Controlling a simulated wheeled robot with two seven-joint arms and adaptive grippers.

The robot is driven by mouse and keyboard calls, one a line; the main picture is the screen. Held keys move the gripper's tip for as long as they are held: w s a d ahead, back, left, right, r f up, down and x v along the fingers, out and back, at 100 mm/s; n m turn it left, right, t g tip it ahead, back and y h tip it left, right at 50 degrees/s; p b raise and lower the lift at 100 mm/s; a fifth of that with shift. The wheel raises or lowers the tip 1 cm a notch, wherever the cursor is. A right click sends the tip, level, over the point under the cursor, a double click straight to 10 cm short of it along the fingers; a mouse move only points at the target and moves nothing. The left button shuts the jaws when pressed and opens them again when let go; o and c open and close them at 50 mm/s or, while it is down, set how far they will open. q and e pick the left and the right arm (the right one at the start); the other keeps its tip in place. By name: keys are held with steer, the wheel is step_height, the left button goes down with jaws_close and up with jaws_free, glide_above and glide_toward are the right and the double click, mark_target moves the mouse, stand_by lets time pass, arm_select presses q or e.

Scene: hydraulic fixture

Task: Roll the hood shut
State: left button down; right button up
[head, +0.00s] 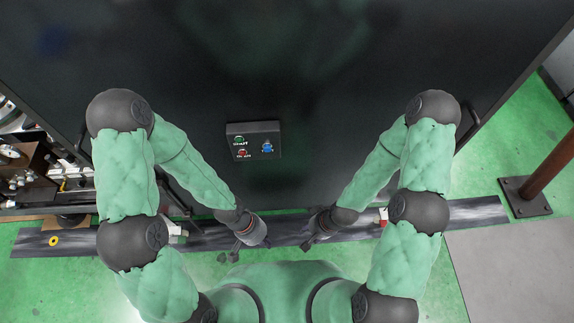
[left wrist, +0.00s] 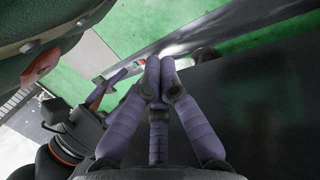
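The hood (head: 330,80) is a large dark, glossy panel that fills the upper middle of the head view. A thin dark handle (head: 472,131) shows at its right edge, and another handle (head: 83,141) at its left edge. My left gripper (head: 235,254) is below the hood's lower edge, apart from both handles. In the left wrist view its purple fingers (left wrist: 154,66) meet at the tips with nothing seen between them. My right gripper (head: 306,247) is close to the left one, also away from the handles; its fingers are too small to judge.
A dark control box (head: 253,141) with green, red and blue buttons sits at the hood's lower middle. Machine parts (head: 30,165) crowd the left edge. A brown post (head: 540,180) stands on the right. Green floor (head: 490,165) and a grey mat (head: 515,265) lie clear there.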

mark_target(291, 138)
arm_select(q)
steer(key=s+a+m+y+b, duration=0.3)
steer(key=a+m+y+b, duration=0.15)
steer(key=m, duration=0.25)
steer(key=w+a+r+m+t+y+b, duration=0.25)
steer(key=w+m+t, duration=0.25)
steer(key=w+t, duration=0.3)
steer(key=w+d+r+m+t+h+b, duration=0.2)
steer(key=w+d+r+m+t+b, duration=0.15)
steer(key=w+d+r+t, duration=0.35)
steer(key=d+r+m+t+h+b, duration=0.2)
steer(key=d+r+m+t+h, duration=0.2)
steer(key=d+r+h, duration=0.35)
steer(key=shift+y, duration=0.55)
steer(key=x, duration=0.3)
steer(key=b+x, duration=0.1)
steer(key=x, duration=0.3)
steer(key=d+b+x, duration=0.1)
steer(key=x, duration=0.3)
steer(key=shift+r, duration=0.1)
steer(key=a+b, duration=0.1)
steer(key=a, duration=0.1)
steer(key=shift+s+a+r, duration=0.1)
steer(key=shift+a, duration=0.9)
